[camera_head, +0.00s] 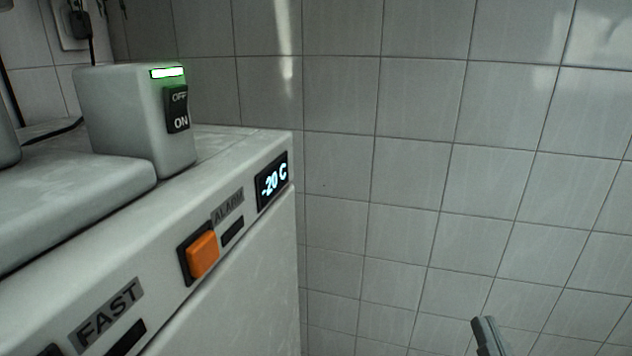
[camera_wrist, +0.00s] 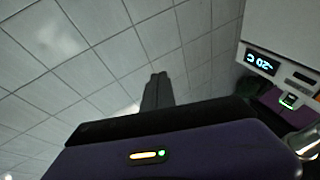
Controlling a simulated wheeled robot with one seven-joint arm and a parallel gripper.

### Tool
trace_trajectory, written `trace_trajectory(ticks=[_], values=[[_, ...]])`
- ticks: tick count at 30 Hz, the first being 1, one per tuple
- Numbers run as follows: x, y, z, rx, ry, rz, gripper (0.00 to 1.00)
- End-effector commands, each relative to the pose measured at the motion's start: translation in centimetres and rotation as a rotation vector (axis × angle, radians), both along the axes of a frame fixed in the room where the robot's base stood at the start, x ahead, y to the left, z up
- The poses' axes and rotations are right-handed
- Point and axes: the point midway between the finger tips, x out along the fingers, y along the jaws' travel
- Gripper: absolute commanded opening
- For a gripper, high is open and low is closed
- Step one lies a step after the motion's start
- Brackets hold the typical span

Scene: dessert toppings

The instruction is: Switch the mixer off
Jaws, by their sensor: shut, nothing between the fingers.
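The mixer (camera_head: 120,115) is a pale grey block-shaped body standing on top of the freezer at the left of the head view. Its black rocker switch (camera_head: 177,110) is marked OFF above and ON below. A lit white bar with a green glow (camera_head: 167,73) sits above the switch. My gripper (camera_head: 483,322) shows only by its fingertips at the bottom right of the head view, apart from the mixer and well to its right. In the wrist view its dark fingers (camera_wrist: 157,80) are together and empty, pointing toward the tiled wall.
The freezer (camera_head: 240,290) has a display reading -20 C (camera_head: 272,181), an orange ALARM button (camera_head: 202,254) and a FAST label (camera_head: 107,313). Its display also shows in the wrist view (camera_wrist: 261,62). A wall socket with a plug (camera_head: 78,24) is at upper left. Space right of the freezer is free.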

Motion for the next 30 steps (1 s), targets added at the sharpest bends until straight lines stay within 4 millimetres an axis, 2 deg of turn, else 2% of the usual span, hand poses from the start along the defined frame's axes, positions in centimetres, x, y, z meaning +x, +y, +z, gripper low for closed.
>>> trace_trajectory(ticks=[1, 6, 15, 22, 30], values=[[1.1, 0.0, 1.2, -0.004, -0.023, 0.005, 0.00], [4.3, 0.3, 4.8, -0.028, -0.068, 0.038, 0.00], [8.6, 1.9, 12.4, -0.122, -0.151, 0.123, 0.00], [10.3, 4.2, 19.0, -0.252, -0.228, 0.209, 0.00], [9.7, 8.2, 26.5, -0.493, -0.352, 0.330, 0.00]])
